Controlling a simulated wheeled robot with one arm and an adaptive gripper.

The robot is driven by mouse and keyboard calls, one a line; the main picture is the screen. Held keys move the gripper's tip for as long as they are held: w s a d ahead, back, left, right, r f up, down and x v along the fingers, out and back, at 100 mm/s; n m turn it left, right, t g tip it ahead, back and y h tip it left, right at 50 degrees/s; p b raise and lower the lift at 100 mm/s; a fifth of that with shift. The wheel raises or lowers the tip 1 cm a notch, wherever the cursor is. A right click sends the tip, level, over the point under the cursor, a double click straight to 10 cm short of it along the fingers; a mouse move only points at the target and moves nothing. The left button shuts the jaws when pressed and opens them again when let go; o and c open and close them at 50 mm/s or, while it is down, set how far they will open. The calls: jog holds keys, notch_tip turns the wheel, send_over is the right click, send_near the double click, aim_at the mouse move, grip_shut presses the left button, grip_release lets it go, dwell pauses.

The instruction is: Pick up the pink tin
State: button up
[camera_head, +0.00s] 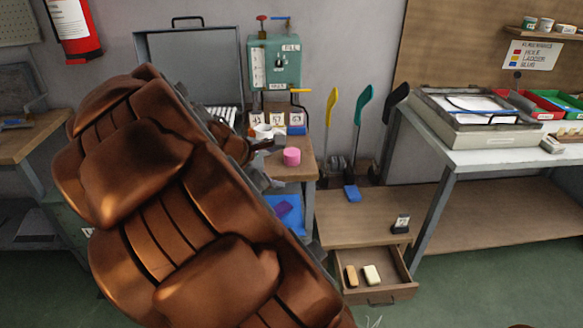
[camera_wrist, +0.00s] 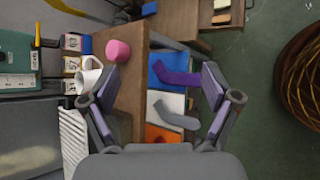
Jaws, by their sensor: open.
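The pink tin (camera_head: 291,156) is a small round tin standing near the front right corner of the wooden bench (camera_head: 301,172) in the head view. In the wrist view the pink tin (camera_wrist: 118,50) is ahead and left of centre, beyond the left finger. My gripper (camera_wrist: 158,82) is open and empty, with its two fingers wide apart. It hangs over the bench edge and the coloured bins, apart from the tin. In the head view my brown arm covers much of the bench, and the fingers are mostly hidden behind it.
A white mug (camera_wrist: 88,74) stands close to the tin, by numbered blocks (camera_head: 272,119). A green machine (camera_head: 274,62) is behind. An open drawer (camera_head: 380,291) is lower right.

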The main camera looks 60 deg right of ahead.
jog(key=w+d+f+n+h+b, duration=0.1)
jog(key=w+d+f+n+b, duration=0.15)
jog(key=d, duration=0.25)
jog(key=w+d+f+n+h+b, duration=0.1)
jog(key=w+d+f+n+h, duration=0.15)
jog(key=d, duration=0.25)
jog(key=n+t+b, duration=0.2)
jog(key=n+b, duration=0.1)
jog(key=n, duration=0.3)
send_near(290, 153)
jog(key=shift+s+d+f+h, duration=0.25)
jog(key=shift+d+f, duration=0.4)
jog(key=shift+d, duration=0.35)
jog(key=shift+w+x, duration=0.15)
jog(key=shift+x, duration=1.85)
jog(key=shift+w+x, duration=0.15)
jog(key=shift+x, duration=1.8)
jog(key=c, duration=1.3)
